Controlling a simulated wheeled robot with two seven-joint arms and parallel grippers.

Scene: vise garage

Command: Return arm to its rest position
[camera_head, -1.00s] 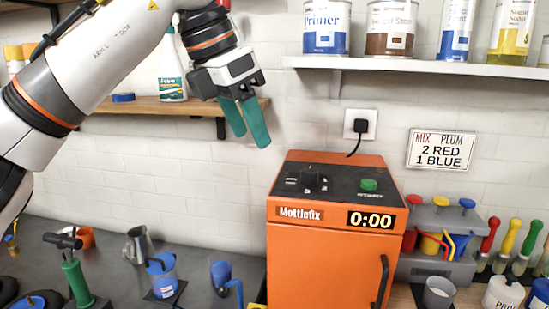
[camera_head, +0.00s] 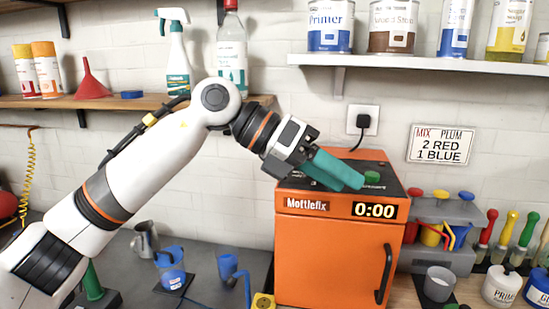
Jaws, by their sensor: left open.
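My left arm comes in from the lower left and bends at its elbow in front of the shelf. My left gripper (camera_head: 352,184) has two green fingers, slightly apart and empty. It points right and down, in front of or just over the top of the orange Mottlefix machine (camera_head: 325,255). The fingertips show close to the machine's green button (camera_head: 372,177); I cannot tell whether they touch anything. The gripper hides the machine's black knob. My right gripper is not in view.
A wooden shelf (camera_head: 150,102) holds bottles and a red funnel (camera_head: 92,80). A white shelf (camera_head: 420,63) with cans hangs above the machine. Blue cups (camera_head: 172,268) stand left of the machine. A grey dispenser rack (camera_head: 445,215) and a grey cup (camera_head: 439,283) stand right of it.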

